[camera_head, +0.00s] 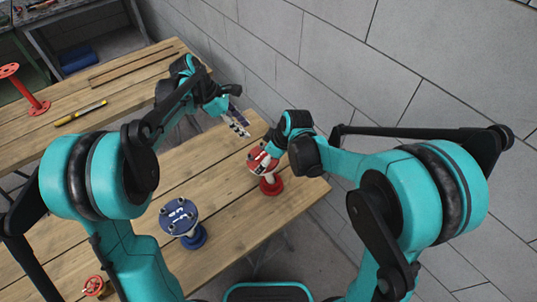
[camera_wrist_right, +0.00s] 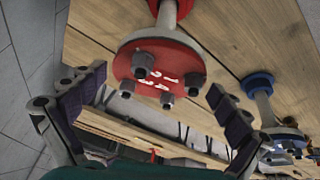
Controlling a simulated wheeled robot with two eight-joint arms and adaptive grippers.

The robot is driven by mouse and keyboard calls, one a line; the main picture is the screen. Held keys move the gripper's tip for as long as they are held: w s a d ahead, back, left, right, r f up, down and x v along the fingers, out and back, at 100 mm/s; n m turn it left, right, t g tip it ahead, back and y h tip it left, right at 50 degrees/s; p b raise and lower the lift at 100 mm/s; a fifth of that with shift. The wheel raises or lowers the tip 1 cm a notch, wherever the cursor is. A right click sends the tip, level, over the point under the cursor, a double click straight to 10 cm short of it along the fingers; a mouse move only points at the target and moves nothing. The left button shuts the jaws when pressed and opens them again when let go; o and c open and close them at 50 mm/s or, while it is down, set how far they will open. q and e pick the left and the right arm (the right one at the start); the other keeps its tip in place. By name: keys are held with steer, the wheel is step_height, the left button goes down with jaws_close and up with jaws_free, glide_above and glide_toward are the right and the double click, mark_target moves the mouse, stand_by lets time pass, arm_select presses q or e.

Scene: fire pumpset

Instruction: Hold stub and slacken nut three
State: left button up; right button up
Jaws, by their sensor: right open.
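A red flanged stub (camera_head: 270,184) stands upright near the table's right corner. In the right wrist view its red flange face (camera_wrist_right: 157,68) shows several dark nuts (camera_wrist_right: 143,58) and white marks too small to read surely. My right gripper (camera_wrist_right: 157,84) is open, with its fingers on either side of that flange and apart from it. In the head view my right gripper (camera_head: 264,160) partly covers the stub's top. My left gripper (camera_head: 239,127) is above the table, up and left of the red stub and not touching it; its finger opening is unclear. Which nut is number three is unclear.
A blue flanged stub (camera_head: 180,218) stands on the wooden table (camera_head: 225,170) left of the red one. A small red wheel-like part (camera_head: 93,286) is at lower left. Another red stub (camera_head: 32,98) and a yellow tool (camera_head: 80,114) are farther off. A block wall (camera_head: 330,70) stands behind.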

steer(key=x, duration=0.6)
steer(key=shift+w+a+f, duration=0.1)
steer(key=shift+f, duration=0.2)
steer(key=c, duration=1.5)
steer(key=shift+c, duration=0.2)
